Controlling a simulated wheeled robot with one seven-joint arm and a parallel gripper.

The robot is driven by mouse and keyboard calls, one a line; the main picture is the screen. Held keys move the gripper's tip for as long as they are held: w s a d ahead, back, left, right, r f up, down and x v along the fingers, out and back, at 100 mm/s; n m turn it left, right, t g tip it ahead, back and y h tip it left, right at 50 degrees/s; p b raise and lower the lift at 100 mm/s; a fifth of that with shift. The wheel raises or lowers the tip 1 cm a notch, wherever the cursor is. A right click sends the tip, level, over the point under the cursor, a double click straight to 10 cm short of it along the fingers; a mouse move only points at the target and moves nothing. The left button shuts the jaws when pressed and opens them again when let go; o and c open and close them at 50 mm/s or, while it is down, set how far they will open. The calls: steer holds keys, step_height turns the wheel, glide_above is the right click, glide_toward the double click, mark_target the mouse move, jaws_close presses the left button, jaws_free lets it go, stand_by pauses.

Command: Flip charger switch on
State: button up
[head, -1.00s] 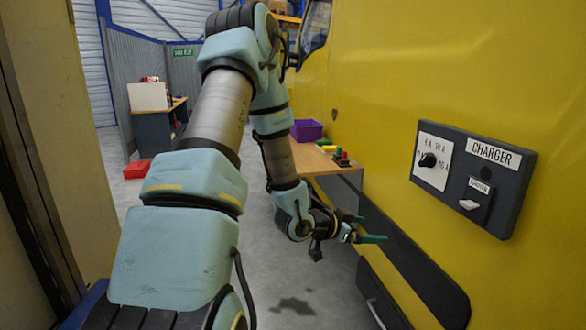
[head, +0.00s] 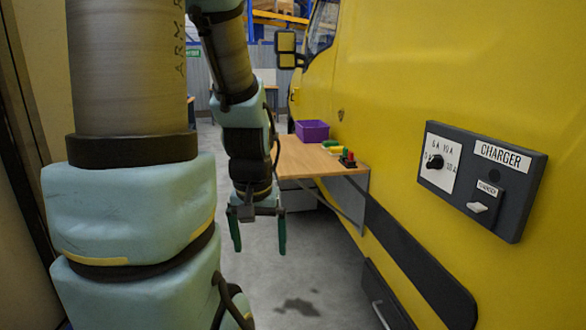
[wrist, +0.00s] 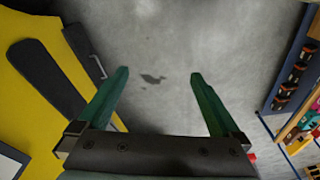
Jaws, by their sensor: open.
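The charger panel (head: 513,213) is a dark grey box on the yellow vehicle side, at the right in the head view, labelled CHARGER. Its switch (head: 477,207) is a pale lever at the lower right of the panel, under a small label. A black knob (head: 434,162) sits on a white dial plate to its left. My gripper (head: 259,250) hangs fingers down, open and empty, well left of the panel and apart from it. In the wrist view my gripper (wrist: 158,82) has its green fingers wide apart over bare floor.
A wooden shelf (head: 305,158) juts from the yellow vehicle (head: 400,90) behind my gripper. It holds a purple bin (head: 312,131) and small coloured items. A dark rail (head: 418,262) runs below the panel. The floor (head: 310,265) between is clear, with a dark stain.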

steer(key=shift+c, duration=0.4)
